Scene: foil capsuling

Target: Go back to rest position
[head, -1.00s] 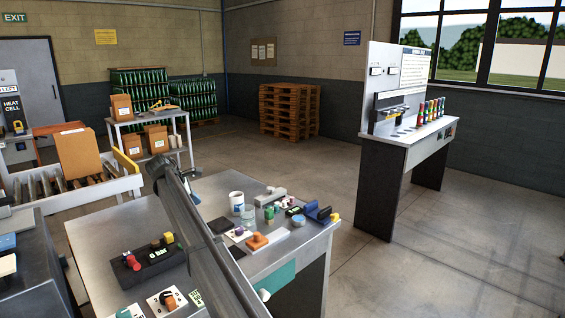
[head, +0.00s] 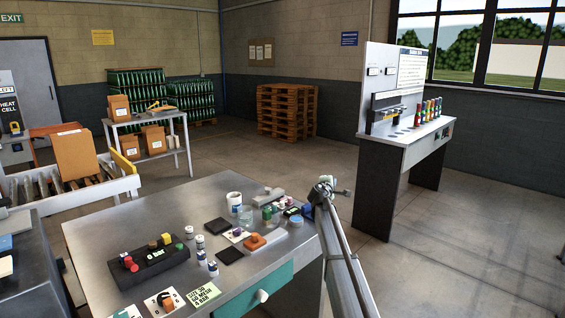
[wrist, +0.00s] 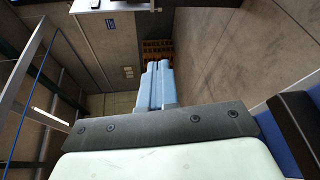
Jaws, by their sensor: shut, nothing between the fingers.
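In the wrist view my gripper (wrist: 158,68) shows as two light blue fingers lying side by side, shut, with nothing seen between them. It points out into the room over open floor and touches nothing that I can see. In the head view my grey arm rises from the bottom right, past the right edge of the workbench (head: 105,235). I cannot make out the fingers in that view.
A panel station (head: 395,145) stands at the right. Wooden pallets (head: 287,110) stand at the back. The floor between is mostly clear.

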